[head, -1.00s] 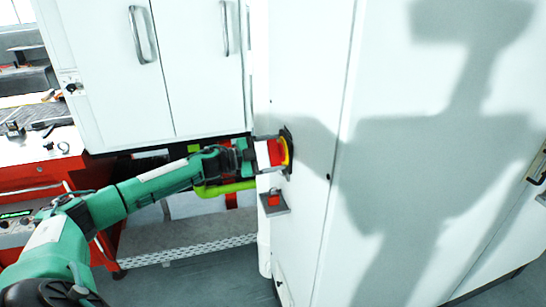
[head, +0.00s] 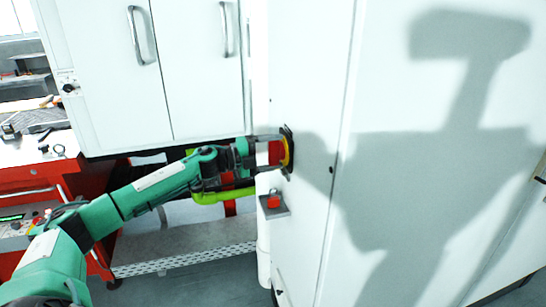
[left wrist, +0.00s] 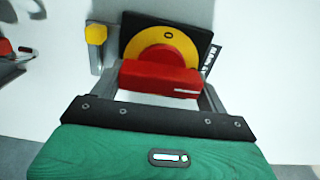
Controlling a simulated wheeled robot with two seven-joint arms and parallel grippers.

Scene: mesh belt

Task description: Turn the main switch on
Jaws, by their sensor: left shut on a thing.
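The main switch is on the side of the white cabinet. Its red handle (head: 275,153) stands out from a yellow disc (head: 289,153) on a black plate. In the left wrist view the red handle (left wrist: 158,78) lies across the picture, with the yellow disc (left wrist: 160,42) and black plate (left wrist: 195,28) behind it. A small ring-like mark shows on the upper part of the disc. My left gripper (head: 270,153) is shut on the red handle, one finger at each side of it. My right gripper is in neither view.
A grey bracket with a small red object (head: 273,201) sits just below the switch. White cupboard doors (head: 190,70) with handles are to the left. A red workbench (head: 40,178) with tools stands at far left. A yellow-green tube (head: 222,195) runs behind my arm.

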